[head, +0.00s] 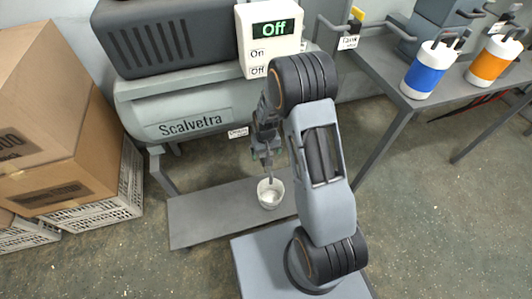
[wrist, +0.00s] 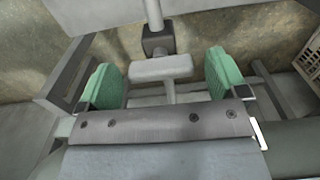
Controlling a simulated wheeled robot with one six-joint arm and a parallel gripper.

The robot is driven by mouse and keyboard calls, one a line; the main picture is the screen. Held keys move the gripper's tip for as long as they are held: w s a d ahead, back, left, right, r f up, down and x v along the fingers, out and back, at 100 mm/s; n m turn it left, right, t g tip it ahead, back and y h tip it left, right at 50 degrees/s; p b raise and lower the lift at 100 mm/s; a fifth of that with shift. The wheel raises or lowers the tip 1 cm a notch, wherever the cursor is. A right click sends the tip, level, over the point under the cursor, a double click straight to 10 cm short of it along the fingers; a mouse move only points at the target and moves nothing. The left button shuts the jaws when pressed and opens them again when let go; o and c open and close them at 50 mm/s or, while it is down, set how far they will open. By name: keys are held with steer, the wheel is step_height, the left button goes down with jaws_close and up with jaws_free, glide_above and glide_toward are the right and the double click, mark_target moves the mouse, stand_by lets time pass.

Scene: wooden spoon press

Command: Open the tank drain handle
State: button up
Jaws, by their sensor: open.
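A grey T-shaped handle (wrist: 160,68) on a dark valve block and pale pipe (wrist: 154,14) shows in the wrist view. I take it for the drain handle. My gripper (wrist: 164,76) is open, with one green pad on each side of the handle. Gaps show between the pads and the bar, so they look apart from it. In the head view my gripper (head: 267,153) is low in front of the grey Scalvetra machine (head: 150,105), above a white bucket (head: 270,196). The handle cannot be made out there behind my arm.
The bucket stands on a low grey shelf (head: 205,218). A small white label (head: 238,132) is beside my gripper. A control box (head: 268,62) reads Off. Cardboard boxes (head: 45,110) stand left; a blue jug (head: 427,72) and an orange jug (head: 494,60) stand on the right table.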

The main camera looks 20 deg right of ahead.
steer(key=c, duration=0.9)
steer(key=shift+c, duration=0.2)
steer(key=shift+n, duration=0.3)
steer(key=n+p, duration=0.1)
steer(key=n, duration=0.2)
steer(key=shift+n+p, duration=0.3)
steer(key=shift+n, duration=0.1)
steer(key=shift+n+p, duration=0.5)
steer(key=shift+n, duration=1.6)
steer(key=o, duration=0.9)
